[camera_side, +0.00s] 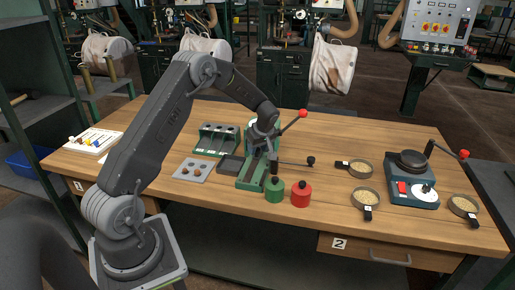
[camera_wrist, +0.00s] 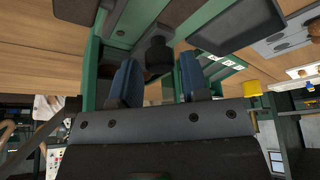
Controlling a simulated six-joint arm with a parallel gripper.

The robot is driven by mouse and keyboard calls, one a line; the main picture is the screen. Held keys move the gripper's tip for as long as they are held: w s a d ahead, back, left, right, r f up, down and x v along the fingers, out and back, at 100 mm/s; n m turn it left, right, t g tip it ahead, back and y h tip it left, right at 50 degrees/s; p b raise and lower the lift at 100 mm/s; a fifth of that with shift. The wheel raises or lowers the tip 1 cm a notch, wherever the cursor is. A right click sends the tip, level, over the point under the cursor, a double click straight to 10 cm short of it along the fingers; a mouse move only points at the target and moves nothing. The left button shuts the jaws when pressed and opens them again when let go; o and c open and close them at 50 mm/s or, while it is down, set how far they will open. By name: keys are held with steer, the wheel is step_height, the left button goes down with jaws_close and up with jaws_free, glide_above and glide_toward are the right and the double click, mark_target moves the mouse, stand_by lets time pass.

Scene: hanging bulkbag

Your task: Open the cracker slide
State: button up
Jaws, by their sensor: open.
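The green cracker (camera_side: 252,172) stands near the middle of the wooden table, with a red-knobbed lever (camera_side: 303,113) rising to the right. A thin rod with a black knob (camera_side: 311,161) sticks out at its right side. My gripper (camera_side: 271,158) is over the cracker, pointing down, and partly hides it. In the wrist view, its two blue fingers (camera_wrist: 158,78) are open. A black knob (camera_wrist: 158,55) on the cracker shows between them, and I cannot tell whether they touch it. How far the slide is open is not clear.
A green canister (camera_side: 275,191) and a red canister (camera_side: 300,194) stand close in front of the cracker. A green rack (camera_side: 217,138) and a grey plate (camera_side: 193,170) with nuts are to the left. Sample dishes (camera_side: 361,169) and a blue device (camera_side: 411,190) are to the right.

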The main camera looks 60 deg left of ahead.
steer(key=shift+a+f, duration=0.1)
steer(key=shift+f, duration=0.2)
steer(key=shift+c, duration=0.4)
jaws_close()
